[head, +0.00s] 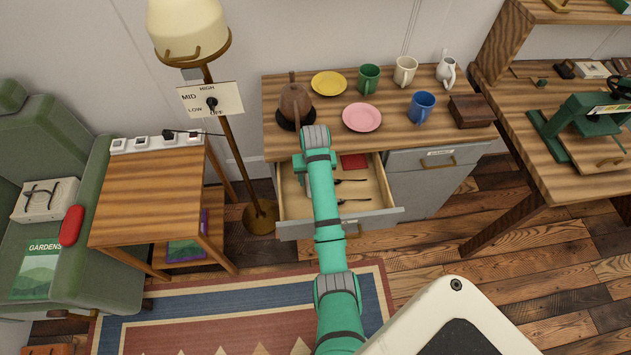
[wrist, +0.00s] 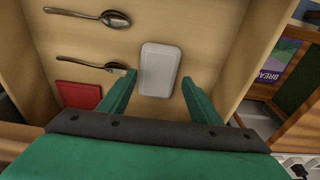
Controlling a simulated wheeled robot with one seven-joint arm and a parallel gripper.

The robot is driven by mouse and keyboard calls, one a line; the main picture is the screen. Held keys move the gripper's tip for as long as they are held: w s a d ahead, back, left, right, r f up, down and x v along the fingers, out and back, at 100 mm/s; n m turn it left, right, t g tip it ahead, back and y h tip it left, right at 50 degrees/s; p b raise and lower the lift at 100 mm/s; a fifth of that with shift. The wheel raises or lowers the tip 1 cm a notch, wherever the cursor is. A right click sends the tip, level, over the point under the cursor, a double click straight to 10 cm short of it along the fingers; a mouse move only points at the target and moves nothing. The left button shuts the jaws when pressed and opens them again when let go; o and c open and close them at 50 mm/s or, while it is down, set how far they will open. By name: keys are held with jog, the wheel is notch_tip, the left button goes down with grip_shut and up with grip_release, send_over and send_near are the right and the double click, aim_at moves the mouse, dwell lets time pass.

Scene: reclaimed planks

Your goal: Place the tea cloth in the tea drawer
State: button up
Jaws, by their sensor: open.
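The tea drawer (head: 372,217) is pulled open below the striped counter. A flat red square (head: 353,161), which looks like the folded tea cloth, lies inside it at the back. In the wrist view the red square (wrist: 78,95) lies on the bare drawer floor (wrist: 205,25), left of my gripper. My gripper (wrist: 157,84) is open over the drawer, pointing down. A pale grey, rounded box (wrist: 158,70) lies on the drawer floor between the fingers in that view, with no clear contact.
Two spoon-like utensils (wrist: 100,17) lie in the drawer beside the red square. The counter (head: 300,139) above holds a brown teapot (head: 295,103), a pink plate (head: 362,118), a yellow plate (head: 329,84), several mugs and a dark wooden box (head: 472,110). A floor lamp (head: 232,135) stands left.

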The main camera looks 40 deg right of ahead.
notch_tip(320, 180, up, 10)
jog(key=s, duration=0.1)
jog(key=shift+a+f, duration=0.2)
jog(key=shift+f, duration=0.05)
jog(key=shift+a, duration=0.1)
dwell(0.5)
